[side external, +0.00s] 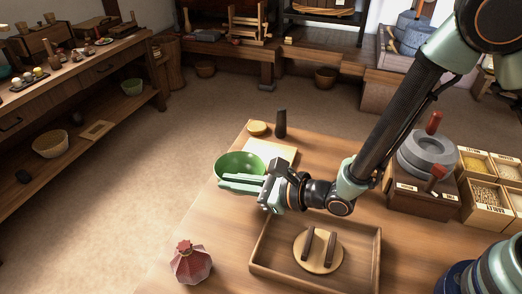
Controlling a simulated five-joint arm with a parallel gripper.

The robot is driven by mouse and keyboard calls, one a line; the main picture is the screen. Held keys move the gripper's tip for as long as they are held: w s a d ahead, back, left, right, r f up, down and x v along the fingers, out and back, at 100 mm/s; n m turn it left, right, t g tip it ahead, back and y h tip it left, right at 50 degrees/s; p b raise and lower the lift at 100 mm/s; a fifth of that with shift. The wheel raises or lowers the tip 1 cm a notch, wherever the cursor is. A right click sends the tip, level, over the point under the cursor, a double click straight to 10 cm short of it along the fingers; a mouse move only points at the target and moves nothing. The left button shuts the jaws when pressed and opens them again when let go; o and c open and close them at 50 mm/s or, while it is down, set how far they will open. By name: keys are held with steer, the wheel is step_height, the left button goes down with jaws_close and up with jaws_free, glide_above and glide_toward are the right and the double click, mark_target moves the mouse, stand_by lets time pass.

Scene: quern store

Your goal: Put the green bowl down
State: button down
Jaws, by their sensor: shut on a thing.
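The green bowl (241,163) is at the left edge of the wooden table, open side up and slightly tilted in the picture. My gripper (228,184) reaches left across the table and is shut on the near side of the green bowl. The fingers cover the bowl's near lower part. I cannot tell whether the bowl's underside touches the table or hangs above it. A white board or sheet (270,152) lies just behind and right of the bowl.
Behind the bowl are a round yellow-brown piece (257,128) and a dark upright cylinder (281,123). A stone quern (428,155) and grain boxes (486,200) stand right.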

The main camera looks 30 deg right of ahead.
steer(key=shift+f, duration=2.8)
steer(key=c, duration=1)
jaws_free()
steer(key=shift+d+f, duration=0.1)
steer(key=shift+f, duration=0.05)
